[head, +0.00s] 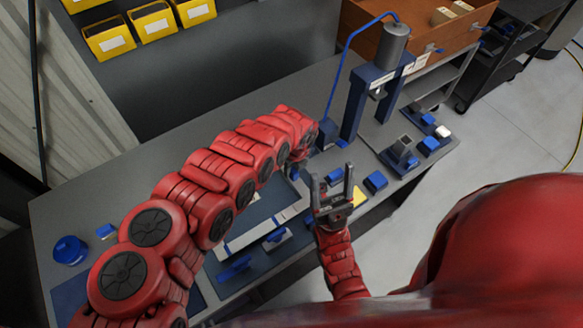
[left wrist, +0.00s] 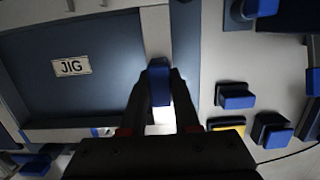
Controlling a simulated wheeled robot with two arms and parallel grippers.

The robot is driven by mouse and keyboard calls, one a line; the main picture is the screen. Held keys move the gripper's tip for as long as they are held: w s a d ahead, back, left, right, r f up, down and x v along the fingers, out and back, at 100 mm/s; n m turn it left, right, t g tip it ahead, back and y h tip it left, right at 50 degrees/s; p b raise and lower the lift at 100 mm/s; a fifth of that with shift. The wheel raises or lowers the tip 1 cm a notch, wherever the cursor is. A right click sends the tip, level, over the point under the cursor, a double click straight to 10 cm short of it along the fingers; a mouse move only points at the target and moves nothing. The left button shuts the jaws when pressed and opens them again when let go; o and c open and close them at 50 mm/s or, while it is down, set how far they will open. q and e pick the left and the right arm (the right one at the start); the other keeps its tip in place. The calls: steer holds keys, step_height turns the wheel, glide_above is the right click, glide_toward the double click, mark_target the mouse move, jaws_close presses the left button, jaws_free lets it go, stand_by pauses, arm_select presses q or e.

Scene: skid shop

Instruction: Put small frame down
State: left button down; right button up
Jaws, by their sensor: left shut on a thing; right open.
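The small frame (head: 265,227) is a pale bar frame with blue patches, low over the dark jig area of the bench. In the left wrist view its pale bar (left wrist: 155,32) runs down to my left gripper (left wrist: 160,88). That gripper is shut on the frame at a blue piece. In the head view my left gripper (head: 293,171) is mostly hidden by its own arm. A "JIG" label (left wrist: 71,66) shows inside the frame. I cannot tell whether the frame touches the bench. My right gripper (head: 334,189) is open and empty, right of the frame.
A press (head: 371,90) with a grey cylinder stands behind, right of the frame. Blue clamps and blocks (head: 375,181) lie to its right and along the front edge (head: 234,270). The bench's back left is clear.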

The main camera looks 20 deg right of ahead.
arm_select(q)
steer(key=shift+f, duration=0.15)
steer(key=c, duration=1.1)
jaws_free()
steer(key=o, duration=0.5)
steer(key=shift+c, duration=0.2)
steer(key=shift+r, duration=0.65)
steer(key=r, duration=0.3)
steer(key=s+r, duration=0.1)
steer(key=r, duration=0.2)
steer(key=r+b, duration=0.1)
steer(key=r, duration=0.2)
steer(key=shift+s+d+r, duration=0.2)
steer(key=shift+r, duration=0.2)
steer(key=shift+s+r, duration=0.15)
steer(key=shift+r, duration=0.25)
steer(key=shift+d, duration=0.1)
